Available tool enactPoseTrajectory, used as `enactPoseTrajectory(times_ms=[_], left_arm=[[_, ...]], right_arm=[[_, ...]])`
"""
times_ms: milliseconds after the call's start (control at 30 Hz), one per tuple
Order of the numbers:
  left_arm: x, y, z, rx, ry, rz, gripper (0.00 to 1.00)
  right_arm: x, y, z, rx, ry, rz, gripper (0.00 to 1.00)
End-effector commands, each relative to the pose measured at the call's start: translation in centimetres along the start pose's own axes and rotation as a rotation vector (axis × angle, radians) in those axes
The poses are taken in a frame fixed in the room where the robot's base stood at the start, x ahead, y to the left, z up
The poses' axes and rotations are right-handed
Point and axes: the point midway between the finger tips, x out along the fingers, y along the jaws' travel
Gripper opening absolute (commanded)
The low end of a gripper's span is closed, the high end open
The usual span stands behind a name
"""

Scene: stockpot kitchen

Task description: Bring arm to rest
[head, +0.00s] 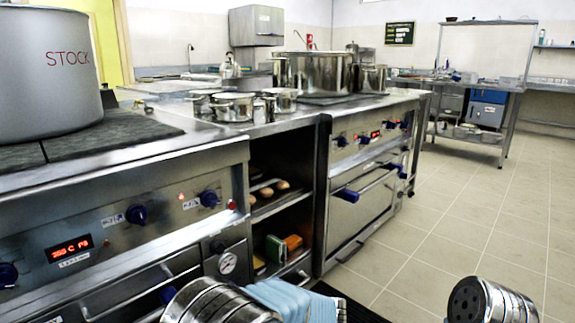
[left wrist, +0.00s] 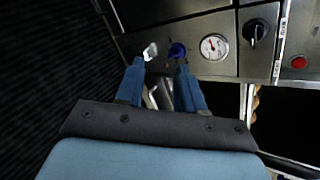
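My left arm shows at the bottom of the head view, with its light blue gripper body (head: 290,300) low in front of the stove. In the left wrist view my left gripper (left wrist: 160,68) has its two blue fingers apart. Metal and dark parts of the stove front show between and beyond the fingers; I see nothing clearly held. Only a link of my right arm shows at the bottom right of the head view; the right gripper is out of frame. A large grey stockpot (head: 48,75) marked STOCK stands upright on the dark cooktop (head: 110,135) at left.
The near stove front (head: 160,180) has blue knobs, a lit display and a pressure gauge (head: 227,263), also in the left wrist view (left wrist: 213,46). An open shelf bay (head: 278,160) lies beside it. Pots (head: 322,70) stand farther back. The tiled floor (head: 455,220) at right is clear.

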Motion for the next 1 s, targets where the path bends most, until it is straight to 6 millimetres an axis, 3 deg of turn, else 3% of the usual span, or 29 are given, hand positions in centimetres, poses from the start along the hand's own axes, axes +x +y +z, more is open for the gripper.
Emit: enactPoseTrajectory(times_ms=[100,167,200,300,400,500,633,767,1000], left_arm=[[4.3,6.9,0.6,-0.004,0.060,0.272,0.38],[5.9,11.8,1.1,-0.043,0.105,0.458,0.38],[6.5,15.3,1.4,-0.089,0.139,0.593,0.38],[5.7,23.8,2.6,-0.318,0.215,0.960,0.38],[3.6,28.3,3.4,-0.650,0.245,1.218,0.38],[2.6,30.0,4.6,-0.960,0.214,1.332,0.38],[2.7,30.7,6.2,-1.223,0.150,1.357,0.38],[3.0,31.0,6.9,-1.321,0.119,1.347,0.38],[3.1,31.0,6.9,-1.328,0.118,1.344,0.38]], right_arm=[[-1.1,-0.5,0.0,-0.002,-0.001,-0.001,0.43],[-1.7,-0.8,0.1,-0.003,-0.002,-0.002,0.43],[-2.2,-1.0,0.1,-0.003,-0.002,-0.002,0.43],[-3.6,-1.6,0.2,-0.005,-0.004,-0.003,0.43],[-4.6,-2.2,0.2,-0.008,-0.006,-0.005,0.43],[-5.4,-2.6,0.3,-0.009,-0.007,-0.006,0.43],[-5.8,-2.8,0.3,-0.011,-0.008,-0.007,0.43],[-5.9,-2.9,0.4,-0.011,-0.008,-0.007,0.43],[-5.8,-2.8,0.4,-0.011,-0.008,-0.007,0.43]])
